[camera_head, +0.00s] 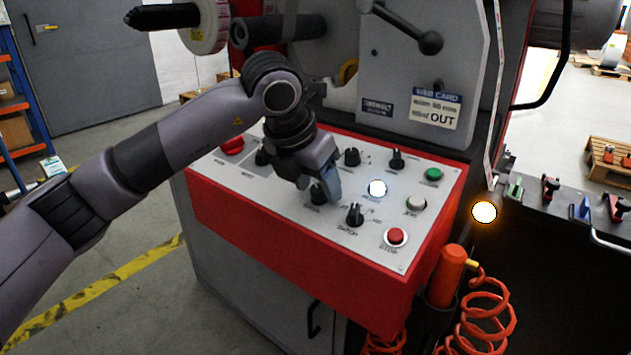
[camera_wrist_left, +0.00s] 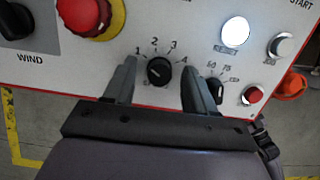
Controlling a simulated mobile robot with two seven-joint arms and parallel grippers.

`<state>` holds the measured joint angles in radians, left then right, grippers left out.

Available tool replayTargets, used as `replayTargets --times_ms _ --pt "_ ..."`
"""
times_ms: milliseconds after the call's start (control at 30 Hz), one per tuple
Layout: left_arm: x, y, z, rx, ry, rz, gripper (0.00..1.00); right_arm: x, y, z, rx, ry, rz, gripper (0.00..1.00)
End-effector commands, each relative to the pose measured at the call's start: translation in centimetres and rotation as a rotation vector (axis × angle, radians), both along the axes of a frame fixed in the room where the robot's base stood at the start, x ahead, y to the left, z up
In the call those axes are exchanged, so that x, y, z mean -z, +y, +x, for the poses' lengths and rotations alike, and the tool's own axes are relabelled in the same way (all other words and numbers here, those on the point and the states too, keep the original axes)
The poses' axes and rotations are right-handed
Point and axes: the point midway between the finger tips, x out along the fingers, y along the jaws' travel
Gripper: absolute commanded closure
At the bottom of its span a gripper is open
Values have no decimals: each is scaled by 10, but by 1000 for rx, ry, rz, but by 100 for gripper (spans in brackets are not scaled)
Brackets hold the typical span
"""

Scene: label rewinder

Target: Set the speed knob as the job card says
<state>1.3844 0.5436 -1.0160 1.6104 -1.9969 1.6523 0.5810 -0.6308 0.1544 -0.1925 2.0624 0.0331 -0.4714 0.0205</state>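A black knob with marks 1 to 4 (camera_wrist_left: 159,71) is on the sloped control panel (camera_head: 283,189); its lower label is mostly hidden, and I cannot tell its exact setting. My left gripper (camera_head: 320,187) is over this knob (camera_head: 317,194). In the left wrist view its two fingers (camera_wrist_left: 158,74) stand open, one on each side of the knob, with visible gaps. A second black knob (camera_wrist_left: 215,88), with marks including 50 and 75, lies beside the right finger. A card headed WEB CARD (camera_head: 436,108) is on the grey plate above the panel; its last word reads OUT. My right gripper is out of view.
A lit white reset button (camera_head: 377,188), a pale button (camera_head: 415,204), a red stop button (camera_head: 396,237) and a green button (camera_head: 433,174) are nearby. A red emergency button (camera_wrist_left: 86,15) and the WIND knob (camera_wrist_left: 14,20) are to the left. Orange coiled hoses (camera_head: 484,318) hang at right.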

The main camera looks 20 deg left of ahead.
Motion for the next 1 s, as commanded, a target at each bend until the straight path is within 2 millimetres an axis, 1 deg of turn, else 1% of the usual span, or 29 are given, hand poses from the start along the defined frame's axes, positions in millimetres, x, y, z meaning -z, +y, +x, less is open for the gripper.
replayTargets --times_ms 267,367,600,700,833,1000 --pt "-2 0 -1 1 0 0 45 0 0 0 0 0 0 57" --pt "-11 1 -4 2 -3 0 45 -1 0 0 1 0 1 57" --pt "-47 8 -20 1 -3 -1 45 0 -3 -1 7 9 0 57" --pt "-57 9 -25 1 -2 0 45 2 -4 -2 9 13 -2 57" --pt "-64 10 -29 1 0 0 45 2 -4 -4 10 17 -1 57" --pt "-64 11 -30 1 0 0 45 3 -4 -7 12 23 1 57"
